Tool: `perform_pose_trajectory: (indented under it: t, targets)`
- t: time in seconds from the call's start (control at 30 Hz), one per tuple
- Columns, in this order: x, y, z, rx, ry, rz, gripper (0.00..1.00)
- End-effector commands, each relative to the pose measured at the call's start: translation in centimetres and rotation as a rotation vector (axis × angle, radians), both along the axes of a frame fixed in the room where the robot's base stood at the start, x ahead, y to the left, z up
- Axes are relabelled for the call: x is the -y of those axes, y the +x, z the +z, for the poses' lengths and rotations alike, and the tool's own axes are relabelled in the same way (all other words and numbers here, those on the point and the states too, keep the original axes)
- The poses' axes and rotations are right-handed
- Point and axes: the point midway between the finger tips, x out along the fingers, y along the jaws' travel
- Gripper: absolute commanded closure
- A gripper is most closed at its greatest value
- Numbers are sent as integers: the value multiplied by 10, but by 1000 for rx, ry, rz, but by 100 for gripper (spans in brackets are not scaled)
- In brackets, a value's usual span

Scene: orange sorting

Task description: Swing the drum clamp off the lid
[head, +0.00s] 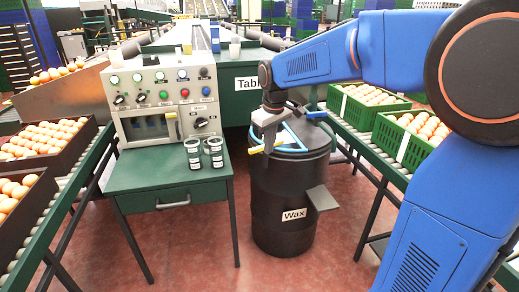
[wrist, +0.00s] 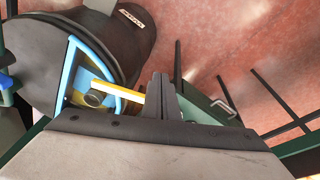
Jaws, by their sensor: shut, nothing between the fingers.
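The black drum (head: 280,205) labelled "Wax" stands on the floor right of the green desk. Its dark lid (head: 314,137) is on top. The light-blue clamp (head: 297,134) with a yellow handle (head: 256,150) lies over the lid; the handle points left past the rim. My gripper (head: 268,147) is at the lid's left side, close to the handle. In the wrist view the shut fingers (wrist: 160,82) are beside the end of the yellow handle (wrist: 120,92), with the blue clamp (wrist: 74,62) beyond. Whether they touch it I cannot tell. My gripper partly hides the clamp.
Conveyors with crates of oranges (head: 408,132) run on both sides. A grey plate (head: 322,198) juts from the drum's right side.

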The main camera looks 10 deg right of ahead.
Motion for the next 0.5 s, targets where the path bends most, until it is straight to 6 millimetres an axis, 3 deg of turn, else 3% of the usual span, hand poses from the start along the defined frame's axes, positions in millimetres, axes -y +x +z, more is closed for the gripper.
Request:
perform_pose_trajectory:
  t: [0.1,0.23,0.37,0.5]
  targets:
    - [8,1,24,83,95,-98,100]
    - [11,3,36,126,149,-151,100]
    - [11,5,33,135,161,-162,100]
    - [9,11,18,132,159,-160,100]
